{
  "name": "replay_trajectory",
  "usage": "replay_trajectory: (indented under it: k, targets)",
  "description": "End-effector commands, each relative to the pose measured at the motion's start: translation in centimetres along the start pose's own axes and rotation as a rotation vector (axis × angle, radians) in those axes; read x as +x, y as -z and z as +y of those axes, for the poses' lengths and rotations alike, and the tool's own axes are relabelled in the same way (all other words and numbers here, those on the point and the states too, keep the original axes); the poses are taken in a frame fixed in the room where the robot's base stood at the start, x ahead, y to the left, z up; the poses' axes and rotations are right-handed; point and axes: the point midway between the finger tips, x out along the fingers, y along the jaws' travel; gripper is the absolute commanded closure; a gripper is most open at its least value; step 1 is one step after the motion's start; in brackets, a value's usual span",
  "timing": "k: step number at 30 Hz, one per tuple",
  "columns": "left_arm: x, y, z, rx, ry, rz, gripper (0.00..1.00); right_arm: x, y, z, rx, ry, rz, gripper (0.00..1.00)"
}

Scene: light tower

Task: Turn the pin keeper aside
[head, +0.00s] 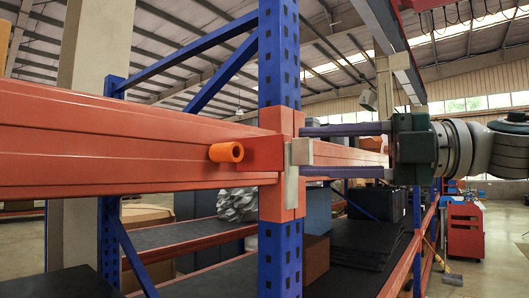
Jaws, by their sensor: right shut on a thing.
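The pin keeper (302,151) looks like a small beige block with a flat plate (291,190) running down beside it, at the orange connector on the blue upright. My right gripper (308,151) comes in from the right with two purple-grey fingers, one above and one below the block. It is shut on the keeper, whose contact faces are partly hidden at the fingertips. An orange cylindrical pin (226,152) sticks out of the orange beam to the left of the upright. My left gripper is not in view.
The orange beam (120,135) crosses the left side and meets the blue upright (279,55). Dark lower shelves (365,245) hold boxes and a grey wrapped bundle (237,204). A red cabinet (465,230) stands at the far right. Open air surrounds my right arm.

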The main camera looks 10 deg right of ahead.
Motion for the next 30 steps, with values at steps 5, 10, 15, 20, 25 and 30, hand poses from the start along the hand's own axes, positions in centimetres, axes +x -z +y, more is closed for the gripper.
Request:
replay_trajectory:
  k: [5,10,15,20,25,30]
  targets:
    - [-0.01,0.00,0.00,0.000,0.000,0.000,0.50,-0.03,-0.05,0.01,-0.024,0.011,-0.002,1.00]
    - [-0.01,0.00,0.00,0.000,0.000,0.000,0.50,-0.02,-0.04,0.01,-0.030,0.012,-0.002,1.00]
    - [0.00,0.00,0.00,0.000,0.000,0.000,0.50,-0.02,-0.03,0.01,-0.030,0.012,-0.002,1.00]
    - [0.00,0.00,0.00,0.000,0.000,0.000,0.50,-0.02,-0.03,0.01,-0.029,0.012,-0.001,0.44]
    - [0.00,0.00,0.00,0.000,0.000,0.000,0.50,0.00,-0.01,0.02,-0.027,0.011,-0.001,0.25]
    - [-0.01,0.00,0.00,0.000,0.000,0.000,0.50,0.00,0.00,0.02,-0.026,0.011,0.000,0.25]
